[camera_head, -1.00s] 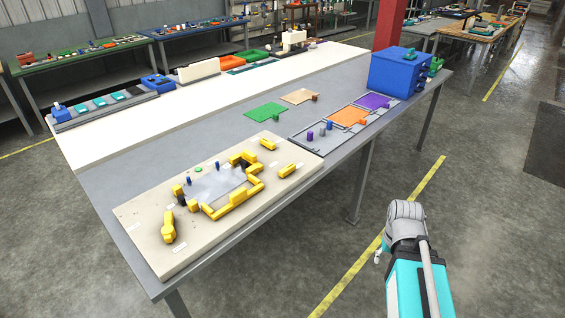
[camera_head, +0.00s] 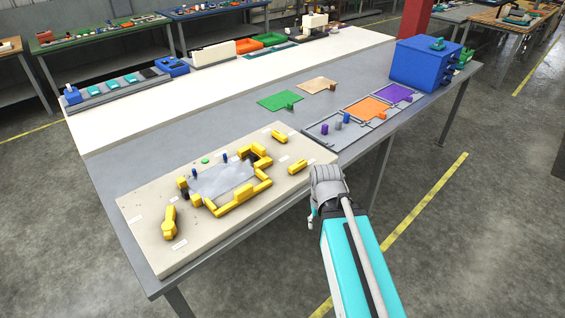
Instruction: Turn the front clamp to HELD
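A beige board (camera_head: 150,245) lies at the near end of the grey table. On it is a grey metal plate (camera_head: 222,180) framed by yellow blocks. Separate yellow clamp pieces stand around it: a left one (camera_head: 170,222), a back one (camera_head: 279,135) and one at the right edge (camera_head: 298,167). White labels lie by them, too small to read, so I cannot tell which is the front clamp. My gripper (camera_head: 313,216) is at the end of my arm, beside the board's right front edge and apart from the clamps. Its fingers are too small to judge.
A grey tray (camera_head: 331,143) with small pegs, an orange panel (camera_head: 367,108) and a purple panel (camera_head: 396,93) lies along the table's right edge. A blue box (camera_head: 416,66) stands at the far right end. The grey tabletop (camera_head: 215,125) behind the board is mostly clear.

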